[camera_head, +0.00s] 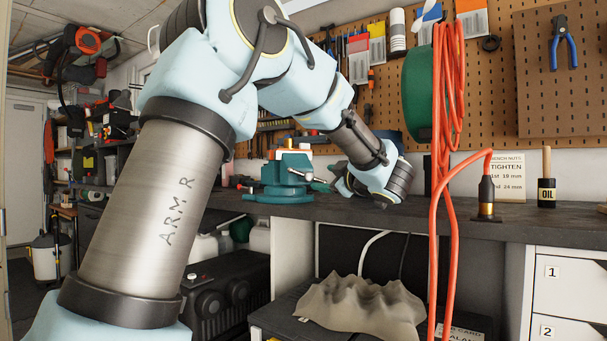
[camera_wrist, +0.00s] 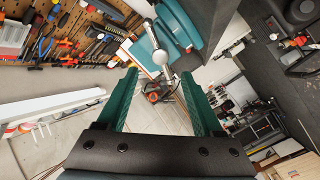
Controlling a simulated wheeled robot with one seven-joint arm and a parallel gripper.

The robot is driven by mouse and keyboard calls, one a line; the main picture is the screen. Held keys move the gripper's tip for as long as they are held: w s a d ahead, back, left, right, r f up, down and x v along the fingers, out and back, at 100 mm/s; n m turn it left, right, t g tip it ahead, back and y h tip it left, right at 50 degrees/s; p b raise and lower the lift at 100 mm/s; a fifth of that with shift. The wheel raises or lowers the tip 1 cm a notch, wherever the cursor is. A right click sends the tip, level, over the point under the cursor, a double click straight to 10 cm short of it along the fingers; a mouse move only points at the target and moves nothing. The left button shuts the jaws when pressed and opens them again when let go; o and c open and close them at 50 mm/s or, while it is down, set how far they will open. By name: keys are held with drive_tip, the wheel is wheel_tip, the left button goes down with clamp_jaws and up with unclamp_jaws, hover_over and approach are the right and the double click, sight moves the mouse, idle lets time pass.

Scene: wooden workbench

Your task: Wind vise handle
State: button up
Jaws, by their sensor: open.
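The teal vise (camera_head: 287,180) is mounted on the workbench, left of my gripper (camera_head: 342,186) in the head view. Its metal handle (camera_head: 313,182) points toward my gripper. In the wrist view the vise body (camera_wrist: 178,28) is at the top. The handle's silver bar and round knob (camera_wrist: 160,57) appear near the gap between the tips of my gripper (camera_wrist: 160,74). The two green fingers are apart, with nothing held between them. I cannot tell how far the handle is from the fingertips in depth.
The dark workbench top (camera_head: 400,212) runs along the wall. Orange cable (camera_head: 444,200) hangs in front of it on the right. A pegboard with tools (camera_head: 490,75) is behind. A crumpled cloth (camera_head: 362,303) lies below the bench.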

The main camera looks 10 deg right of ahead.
sight(310, 177)
drive_tip(key=x, duration=1)
drive_tip(key=shift+w+a, duration=0.1)
clamp_jaws()
idle(0.3)
